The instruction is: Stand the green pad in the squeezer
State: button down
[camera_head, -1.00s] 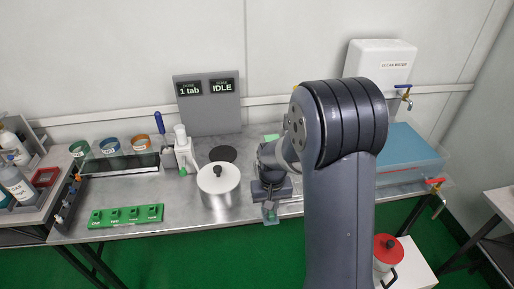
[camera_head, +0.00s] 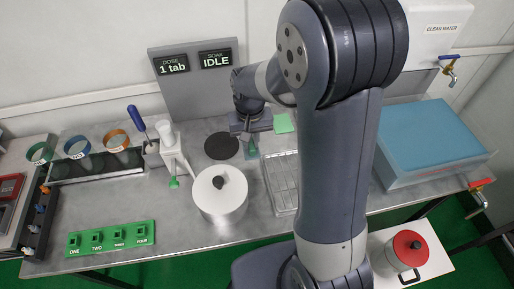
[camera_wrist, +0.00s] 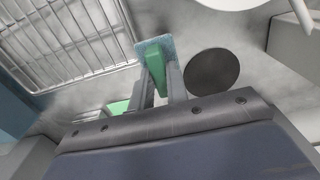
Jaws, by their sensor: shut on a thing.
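My gripper (camera_head: 252,148) is shut on a small green pad with a blue-grey edge. In the wrist view the green pad (camera_wrist: 153,58) sticks out between the fingertips, above the table. In the head view it is small and partly hidden by the gripper. A white upright device with a green tip (camera_head: 172,152), which seems to be the squeezer, stands to the left of my gripper, beyond the black disc (camera_head: 221,146). The gripper and pad are apart from it. Its slot cannot be made out.
A lidded pot (camera_head: 219,196) stands left of a wire rack (camera_head: 282,184). Another green piece (camera_head: 284,123) lies behind the rack. A grey display panel (camera_head: 192,80) stands at the back. A green numbered block (camera_head: 112,238) lies front left. A blue-topped bin (camera_head: 432,140) is at right.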

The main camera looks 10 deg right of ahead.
jog(key=shift+f, duration=3.6)
jog(key=shift+f, duration=0.2)
jog(key=c, duration=1.4)
grip_release()
jog(key=shift+r, duration=0.15)
